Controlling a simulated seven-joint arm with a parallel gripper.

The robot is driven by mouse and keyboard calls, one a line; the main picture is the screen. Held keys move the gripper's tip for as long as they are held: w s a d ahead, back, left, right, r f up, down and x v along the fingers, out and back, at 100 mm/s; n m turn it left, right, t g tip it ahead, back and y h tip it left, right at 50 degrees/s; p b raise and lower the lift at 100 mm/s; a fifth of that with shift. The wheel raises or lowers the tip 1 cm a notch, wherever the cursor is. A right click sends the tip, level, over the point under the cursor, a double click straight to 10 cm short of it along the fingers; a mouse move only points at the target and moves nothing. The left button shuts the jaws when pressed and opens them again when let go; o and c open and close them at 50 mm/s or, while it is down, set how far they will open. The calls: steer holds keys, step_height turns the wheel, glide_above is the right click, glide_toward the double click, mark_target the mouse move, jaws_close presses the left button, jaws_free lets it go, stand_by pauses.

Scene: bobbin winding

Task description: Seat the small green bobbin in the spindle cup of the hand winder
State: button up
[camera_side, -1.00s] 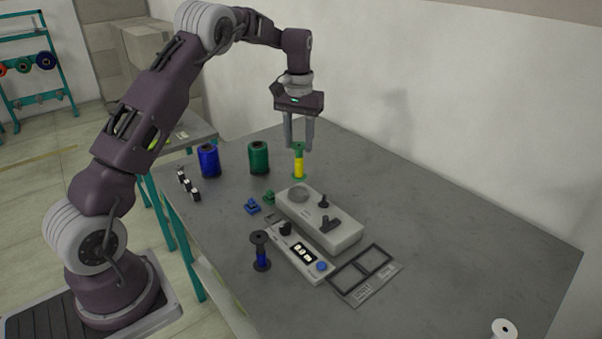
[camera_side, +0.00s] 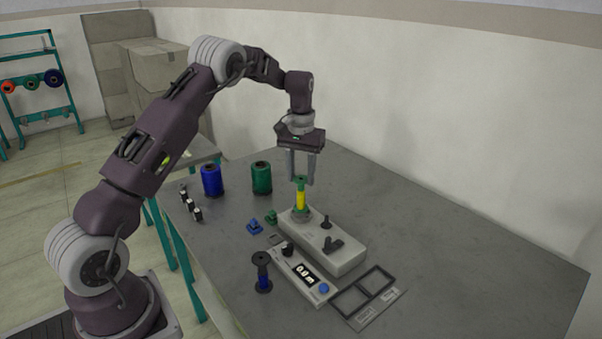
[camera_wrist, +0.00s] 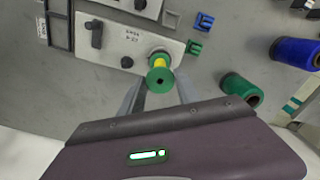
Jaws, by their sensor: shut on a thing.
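The small green bobbin (camera_side: 301,199), with yellow thread, stands upright between the fingers of my gripper (camera_side: 301,182). The gripper is shut on its upper end. The bobbin's lower end is at the spindle cup (camera_side: 301,216) on the left end of the grey hand winder (camera_side: 340,255). I cannot tell whether its bottom rests inside the cup or just above it. In the wrist view the bobbin's green top flange (camera_wrist: 160,80) hides most of its body, and part of the cup shows behind it.
A black spool with blue thread (camera_side: 262,272) stands in front of the counter box (camera_side: 304,276). Blue (camera_side: 212,181) and green (camera_side: 261,178) thread cones stand behind. Small blue (camera_side: 255,226) and green (camera_side: 271,216) pieces lie left of the winder. A dark two-part frame (camera_side: 364,290) lies right.

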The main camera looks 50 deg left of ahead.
steer(key=shift+f, duration=0.45)
stand_by(0.7)
steer(key=shift+f, duration=0.5)
steer(key=o, duration=1.1)
steer(key=shift+r, duration=3.55)
